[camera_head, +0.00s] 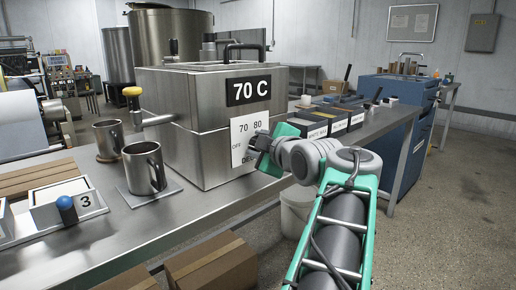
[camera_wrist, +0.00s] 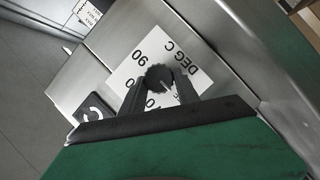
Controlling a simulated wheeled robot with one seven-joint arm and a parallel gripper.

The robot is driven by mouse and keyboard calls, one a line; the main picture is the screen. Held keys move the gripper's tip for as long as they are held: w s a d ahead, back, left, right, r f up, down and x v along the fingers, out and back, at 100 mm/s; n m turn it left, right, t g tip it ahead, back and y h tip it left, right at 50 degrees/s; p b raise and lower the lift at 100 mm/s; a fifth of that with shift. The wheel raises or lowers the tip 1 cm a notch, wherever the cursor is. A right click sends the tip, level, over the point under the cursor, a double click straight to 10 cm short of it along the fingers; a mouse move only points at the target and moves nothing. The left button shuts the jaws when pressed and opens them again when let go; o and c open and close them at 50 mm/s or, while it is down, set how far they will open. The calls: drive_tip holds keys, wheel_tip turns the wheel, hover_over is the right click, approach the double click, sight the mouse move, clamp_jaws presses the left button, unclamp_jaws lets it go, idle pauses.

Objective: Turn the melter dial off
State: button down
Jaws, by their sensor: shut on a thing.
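The melter (camera_head: 190,110) is a steel box on the bench with a black "70 C" display (camera_head: 248,90). A white dial plate (camera_head: 243,131) on its front shows OFF, 70, 80 and "DEG C"; my gripper hides part of it. In the wrist view the round dark melter dial (camera_wrist: 159,75) stands on the white plate, with a light mark on its face. My gripper (camera_wrist: 161,88) is shut on the dial, with a finger on each side; in the head view my gripper (camera_head: 258,147) is at the melter's front and hides the dial.
A yellow-knobbed valve handle (camera_head: 132,92) juts from the melter's left side above a steel mug (camera_head: 145,168). Labelled trays (camera_head: 318,122) lie to the right. A white bucket (camera_head: 297,211) and cardboard boxes (camera_head: 212,265) are below the bench edge.

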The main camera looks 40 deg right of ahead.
drive_tip(key=c, duration=0.9)
unclamp_jaws()
drive_tip(key=p+v, duration=0.1)
drive_tip(key=v, duration=0.6)
drive_tip(key=shift+s+p, duration=0.3)
drive_tip(key=shift+s, duration=0.05)
drive_tip(key=shift+a, duration=0.1)
